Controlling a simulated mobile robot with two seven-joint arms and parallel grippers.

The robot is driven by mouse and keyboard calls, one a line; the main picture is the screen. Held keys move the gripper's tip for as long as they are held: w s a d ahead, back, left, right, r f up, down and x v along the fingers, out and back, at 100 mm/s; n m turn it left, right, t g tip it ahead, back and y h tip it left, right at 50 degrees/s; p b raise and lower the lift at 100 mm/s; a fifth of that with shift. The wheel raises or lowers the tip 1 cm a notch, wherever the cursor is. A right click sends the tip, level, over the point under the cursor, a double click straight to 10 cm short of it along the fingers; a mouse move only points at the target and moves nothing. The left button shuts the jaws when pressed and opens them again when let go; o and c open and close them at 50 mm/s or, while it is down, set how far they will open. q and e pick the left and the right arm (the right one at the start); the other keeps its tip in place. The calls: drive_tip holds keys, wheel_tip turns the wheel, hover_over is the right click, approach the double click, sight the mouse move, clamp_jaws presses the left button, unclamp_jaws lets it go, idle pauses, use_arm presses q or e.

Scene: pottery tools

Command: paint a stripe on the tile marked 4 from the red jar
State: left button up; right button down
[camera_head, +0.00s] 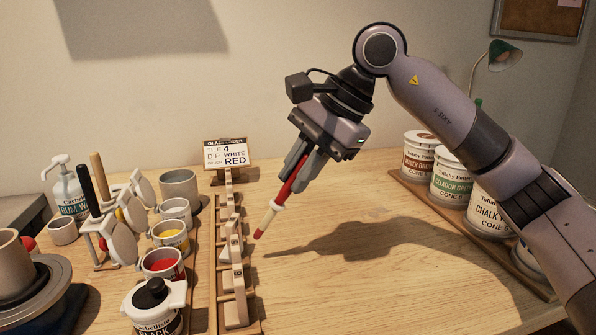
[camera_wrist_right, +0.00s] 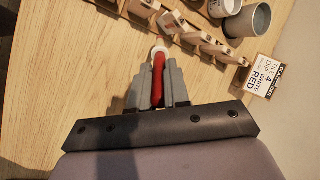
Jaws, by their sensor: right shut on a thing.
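My right gripper (camera_head: 292,182) is shut on a brush with a red handle (camera_head: 285,193), pale collar and reddish tip. It holds the brush tilted, tip down and left, in the air just right of the tile rack. The brush also shows between the fingers in the right wrist view (camera_wrist_right: 158,78). The red jar (camera_head: 163,265) stands open left of the rack, with red glaze inside. My left gripper is out of view.
A card (camera_head: 228,154) behind the rack reads tile 4, dip white, brush red. Yellow (camera_head: 170,237) and white jars, a grey pot (camera_head: 180,185) and a lidded black jar (camera_head: 155,303) stand left. Large cans (camera_head: 452,175) line the right. The middle table is clear.

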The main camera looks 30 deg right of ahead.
wheel_tip(320, 180, up, 6)
drive_tip(key=p, duration=0.5)
drive_tip(key=shift+r, duration=0.4)
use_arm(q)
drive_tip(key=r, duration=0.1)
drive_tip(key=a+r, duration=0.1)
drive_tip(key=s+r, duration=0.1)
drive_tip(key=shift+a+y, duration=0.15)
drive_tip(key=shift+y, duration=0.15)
